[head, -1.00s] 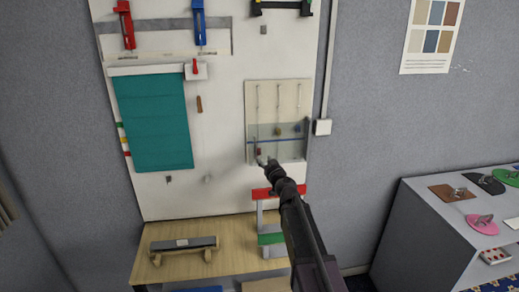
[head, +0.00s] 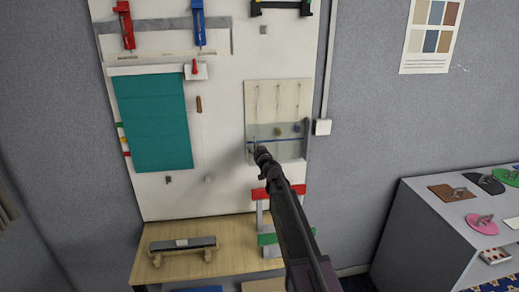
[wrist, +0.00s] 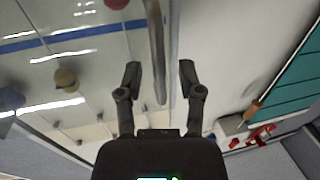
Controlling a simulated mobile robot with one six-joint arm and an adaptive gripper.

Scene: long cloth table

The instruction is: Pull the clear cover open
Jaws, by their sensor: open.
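The clear cover (head: 290,150) is a see-through panel with a blue stripe, over the lower part of a beige board (head: 290,95) on the white wall panel. It also fills the left of the wrist view (wrist: 100,60), with several round knobs showing through. A grey upright bar (wrist: 156,50), seemingly the cover's handle, runs along its edge. My gripper (head: 258,150) is at the cover's lower left in the head view. In the wrist view my gripper (wrist: 160,80) is open, with the bar's end between or just beyond its fingers; contact cannot be told.
A teal blind (head: 155,120) hangs to the left, with a red-handled box (head: 195,70) at its top right. A wooden bench (head: 215,245) stands below, with a red-and-green frame (head: 260,194) near my arm. A grey shelf (head: 430,220) is at right.

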